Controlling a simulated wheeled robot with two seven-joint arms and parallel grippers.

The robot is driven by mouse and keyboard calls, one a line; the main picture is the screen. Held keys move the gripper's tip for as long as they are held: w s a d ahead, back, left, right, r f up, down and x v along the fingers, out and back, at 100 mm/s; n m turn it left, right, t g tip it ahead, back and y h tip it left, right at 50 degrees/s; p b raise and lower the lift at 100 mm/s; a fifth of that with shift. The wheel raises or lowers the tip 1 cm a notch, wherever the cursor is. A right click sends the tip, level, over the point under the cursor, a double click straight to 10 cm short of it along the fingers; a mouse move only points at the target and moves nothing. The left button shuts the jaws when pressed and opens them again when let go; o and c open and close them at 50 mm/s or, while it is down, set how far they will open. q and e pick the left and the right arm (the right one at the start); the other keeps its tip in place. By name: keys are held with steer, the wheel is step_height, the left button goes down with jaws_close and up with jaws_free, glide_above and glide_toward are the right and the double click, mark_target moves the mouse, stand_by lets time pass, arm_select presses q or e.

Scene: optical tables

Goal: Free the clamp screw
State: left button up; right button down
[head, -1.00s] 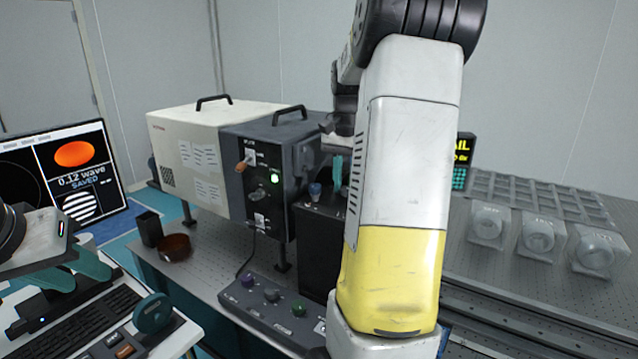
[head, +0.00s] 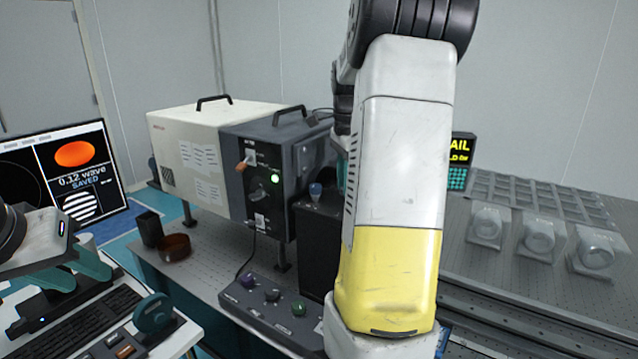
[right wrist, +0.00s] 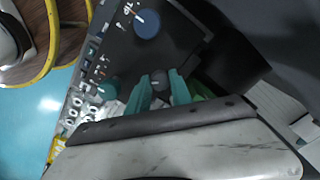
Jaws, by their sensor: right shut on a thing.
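My right gripper (right wrist: 160,86) has teal fingers and is shut on a small dark knob (right wrist: 160,80) in the right wrist view. The knob is on a black panel, below a larger blue knob (right wrist: 147,23); whether it is the clamp screw I cannot read. In the head view my right arm hides most of that gripper, with only a bit of teal beside the arm. The blue knob (head: 316,190) shows there on top of a black box (head: 318,248). My left gripper (head: 78,280), with teal fingers apart, hangs over the keyboard at the left, empty.
A cream and dark grey instrument (head: 205,160) stands behind the box. A knob panel (head: 270,300) lies in front. A monitor (head: 65,175) is at the left. Several lens mounts (head: 538,236) stand on the right table. A brown dish (head: 174,248) sits near the instrument.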

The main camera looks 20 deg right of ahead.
steer(key=shift+m, duration=0.5)
steer(key=c, duration=1.1)
jaws_free()
steer(key=shift+c, duration=0.2)
step_height(320, 180, up, 8)
steer(key=shift+f, duration=0.2)
steer(key=shift+r, duration=0.15)
